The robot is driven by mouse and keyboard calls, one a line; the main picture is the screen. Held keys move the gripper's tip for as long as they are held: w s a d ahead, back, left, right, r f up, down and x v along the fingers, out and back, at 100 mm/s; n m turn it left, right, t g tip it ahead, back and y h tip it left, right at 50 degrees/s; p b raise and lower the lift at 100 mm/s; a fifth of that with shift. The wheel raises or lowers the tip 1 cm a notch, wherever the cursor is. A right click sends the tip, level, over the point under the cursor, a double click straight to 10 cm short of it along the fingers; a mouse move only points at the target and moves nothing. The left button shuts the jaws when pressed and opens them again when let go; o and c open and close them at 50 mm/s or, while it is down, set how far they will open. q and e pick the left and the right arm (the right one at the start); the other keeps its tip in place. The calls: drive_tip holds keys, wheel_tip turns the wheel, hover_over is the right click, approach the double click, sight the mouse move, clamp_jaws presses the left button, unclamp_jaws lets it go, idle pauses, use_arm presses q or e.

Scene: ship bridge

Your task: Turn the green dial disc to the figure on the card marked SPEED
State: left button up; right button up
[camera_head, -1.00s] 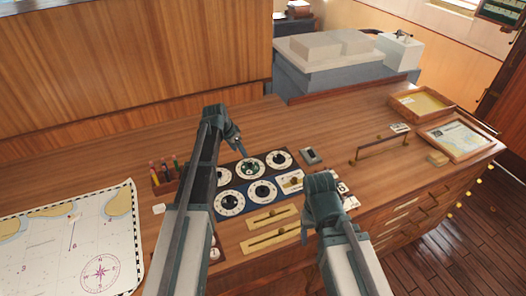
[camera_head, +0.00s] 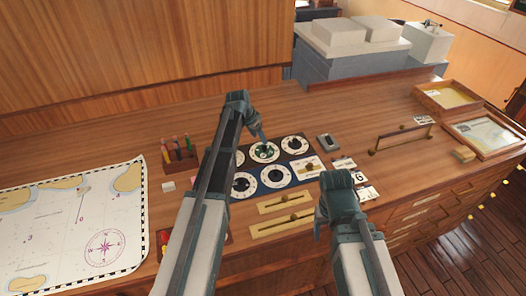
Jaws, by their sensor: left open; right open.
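The green dial disc (camera_head: 264,152) sits in the middle of the back row of dials on the dark panel. My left gripper (camera_head: 262,139) is open, pointing down at the green disc's upper edge; whether it touches the disc I cannot tell. The figure the disc points at is too small to read. Several small white cards (camera_head: 362,180) lie right of the dials, partly behind my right gripper; one shows a large figure that looks like 6. I cannot read which is marked SPEED. My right gripper (camera_head: 322,232) hangs in front of the cards, its fingertips hard to make out.
A white-and-black dial (camera_head: 294,144) stands right of the green one, with more dials (camera_head: 275,175) in front. Brass slider plates (camera_head: 286,201) lie nearer me. A chart (camera_head: 60,220) covers the left. A rail (camera_head: 402,138) stands at right.

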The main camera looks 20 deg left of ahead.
sight(264, 147)
use_arm(q)
drive_tip(key=b+x, duration=0.5)
drive_tip(key=x, duration=0.2)
drive_tip(key=shift+s, duration=0.1)
use_arm(e)
wheel_tip(264, 147, down, 6)
drive_tip(key=shift+f, duration=0.15)
use_arm(q)
drive_tip(key=shift+r, duration=0.1)
clamp_jaws()
